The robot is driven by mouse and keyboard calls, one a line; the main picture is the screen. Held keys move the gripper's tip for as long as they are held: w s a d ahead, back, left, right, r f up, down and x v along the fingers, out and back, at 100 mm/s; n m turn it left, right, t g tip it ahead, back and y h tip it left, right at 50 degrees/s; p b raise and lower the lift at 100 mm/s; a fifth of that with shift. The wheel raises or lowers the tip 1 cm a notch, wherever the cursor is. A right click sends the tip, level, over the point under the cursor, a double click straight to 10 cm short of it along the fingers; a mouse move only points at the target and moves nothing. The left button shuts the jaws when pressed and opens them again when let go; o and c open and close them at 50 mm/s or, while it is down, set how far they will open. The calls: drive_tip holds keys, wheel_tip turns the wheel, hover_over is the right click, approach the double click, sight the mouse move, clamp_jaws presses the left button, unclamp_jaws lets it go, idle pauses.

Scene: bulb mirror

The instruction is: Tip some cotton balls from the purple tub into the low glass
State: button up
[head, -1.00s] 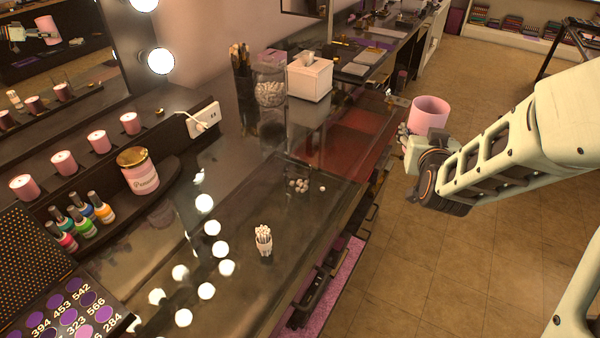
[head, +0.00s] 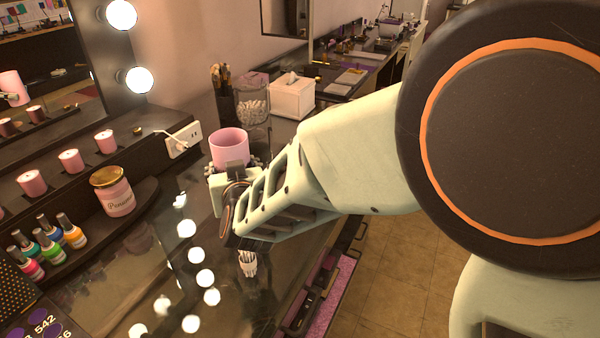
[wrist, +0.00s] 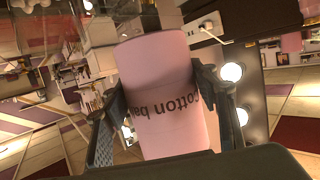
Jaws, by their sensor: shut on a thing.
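The tub (head: 229,148) looks pink-mauve. It reads "cotton ba…" upside down in the wrist view (wrist: 165,90). My gripper (head: 233,172) is shut on it, with a finger on each side of its wall in the wrist view (wrist: 165,115). In the head view the tub is roughly upright, mouth up, held over the counter in front of the tall glass jar. Its contents cannot be seen.
A tall glass jar of white balls (head: 252,108), brushes (head: 222,85) and a white tissue box (head: 292,97) stand behind the tub. A cup of cotton swabs (head: 247,262) is just below my wrist. A gold-lidded jar (head: 112,192) and nail polishes (head: 48,240) stand left.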

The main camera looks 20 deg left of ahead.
drive_tip(key=shift+s+a, duration=0.2)
